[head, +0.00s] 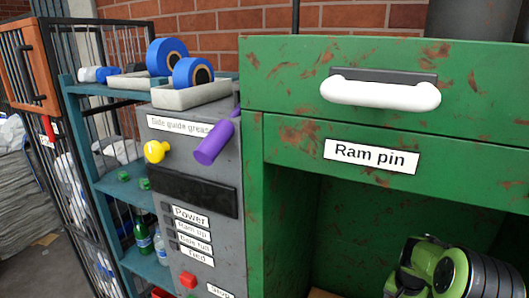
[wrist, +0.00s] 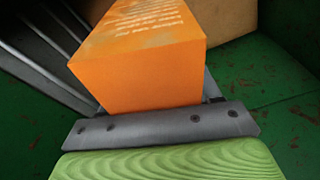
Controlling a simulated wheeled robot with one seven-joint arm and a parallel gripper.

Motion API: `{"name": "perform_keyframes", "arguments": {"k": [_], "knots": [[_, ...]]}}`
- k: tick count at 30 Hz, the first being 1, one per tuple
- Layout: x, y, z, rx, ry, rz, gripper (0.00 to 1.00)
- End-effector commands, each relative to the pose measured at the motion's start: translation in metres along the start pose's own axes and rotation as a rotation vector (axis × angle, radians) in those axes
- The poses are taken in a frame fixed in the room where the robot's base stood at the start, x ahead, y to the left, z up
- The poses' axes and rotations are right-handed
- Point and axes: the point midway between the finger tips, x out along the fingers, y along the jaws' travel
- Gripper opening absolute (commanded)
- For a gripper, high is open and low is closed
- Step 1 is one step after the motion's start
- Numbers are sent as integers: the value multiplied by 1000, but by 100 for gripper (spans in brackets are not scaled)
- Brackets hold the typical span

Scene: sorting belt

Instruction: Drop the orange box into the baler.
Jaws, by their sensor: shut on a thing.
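The orange box (wrist: 135,65) fills the upper middle of the wrist view, with pale printed marks on its top face. My gripper (wrist: 142,95) is shut on it; the box hides most of the fingers. The green baler (head: 340,135) takes up the right of the head view, with a dark open chamber below its "Ram pin" panel. Part of my lime-green and black arm (head: 445,272) shows in that opening. The orange box is hidden in the head view. Green scuffed walls (wrist: 285,125) surround the box in the wrist view.
A brown cardboard-like surface (wrist: 235,28) lies beyond the box, and grey bars (wrist: 42,65) run at its left. The baler's white handle (head: 380,93) sticks out above. A grey control panel (head: 190,195) with a purple lever (head: 216,138) stands left of the opening, beside a teal shelf (head: 118,183).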

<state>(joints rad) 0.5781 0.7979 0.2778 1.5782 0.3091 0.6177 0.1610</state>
Motion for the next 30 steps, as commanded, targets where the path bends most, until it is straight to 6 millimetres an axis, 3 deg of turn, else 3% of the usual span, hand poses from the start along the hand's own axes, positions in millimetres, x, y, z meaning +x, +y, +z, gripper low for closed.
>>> {"name": "perform_keyframes", "arguments": {"k": [12,21,22,27,30], "knots": [[56,0,9,0,-3,0,34],[59,0,9,0,-1,0,34],[59,0,9,0,-1,0,64],[59,0,9,0,-1,0,90],[59,0,9,0,-1,0,92]]}}
